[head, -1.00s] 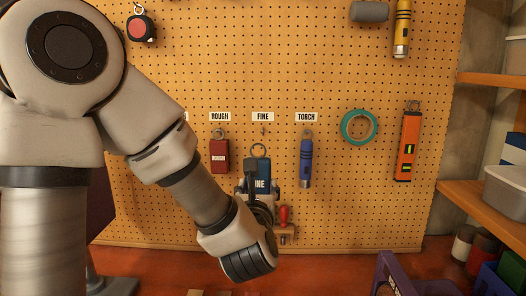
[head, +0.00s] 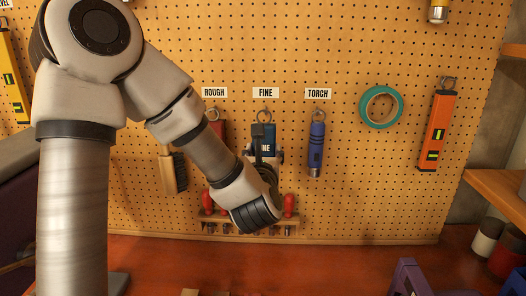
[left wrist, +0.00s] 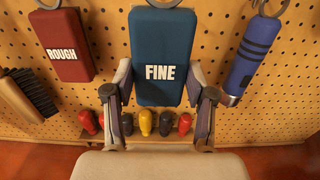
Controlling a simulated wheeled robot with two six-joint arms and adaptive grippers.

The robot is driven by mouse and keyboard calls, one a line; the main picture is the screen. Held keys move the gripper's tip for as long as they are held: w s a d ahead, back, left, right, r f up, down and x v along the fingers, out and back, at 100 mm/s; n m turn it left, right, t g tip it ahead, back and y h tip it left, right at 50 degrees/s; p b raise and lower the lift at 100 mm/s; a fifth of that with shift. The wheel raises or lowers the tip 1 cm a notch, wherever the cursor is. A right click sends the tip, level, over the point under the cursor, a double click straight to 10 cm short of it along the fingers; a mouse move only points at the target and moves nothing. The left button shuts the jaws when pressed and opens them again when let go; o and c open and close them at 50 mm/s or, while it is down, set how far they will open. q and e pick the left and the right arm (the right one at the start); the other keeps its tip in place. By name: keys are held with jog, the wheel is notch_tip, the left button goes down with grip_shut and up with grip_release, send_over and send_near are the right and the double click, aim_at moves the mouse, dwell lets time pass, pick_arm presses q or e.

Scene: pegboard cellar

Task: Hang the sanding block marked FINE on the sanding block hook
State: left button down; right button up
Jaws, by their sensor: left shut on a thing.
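The blue sanding block marked FINE (head: 268,133) is upright under the FINE label (head: 265,92), partly hidden by my wrist in the head view. Its ring (head: 264,116) is at the hook's place, about level with the neighbouring rings; I cannot tell whether the ring is around the hook. My left gripper (head: 263,157) is shut on the block. In the left wrist view, the fingers of my left gripper (left wrist: 160,88) press both sides of the lower part of the FINE block (left wrist: 160,45), and its ring is cut off at the top edge. My right gripper is not in view.
The red ROUGH block (left wrist: 67,45) hangs to the left, the blue torch (head: 317,148) to the right. A brush (head: 173,172) hangs lower left. A rack of screwdrivers (head: 230,222) is below. Green tape (head: 381,107) and an orange level (head: 437,130) hang farther right.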

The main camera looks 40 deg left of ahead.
pick_arm(q)
jog(key=shift+w+a+r+p, duration=0.15)
jog(key=shift+w+r+p, duration=0.1)
jog(key=shift+p, duration=0.05)
jog(key=shift+f+p+x, duration=0.25)
jog(key=shift+p+x, duration=0.25)
jog(key=shift+x, duration=0.7)
jog(key=shift+w+a+f+b, duration=0.25)
jog(key=shift+w+a+b, duration=0.2)
jog(key=shift+w, duration=0.1)
jog(key=shift+w+a+f+b, duration=0.25)
jog(key=shift+w+a+b, duration=0.2)
jog(key=shift+w, duration=0.1)
jog(key=shift+c, duration=1.4)
grip_release()
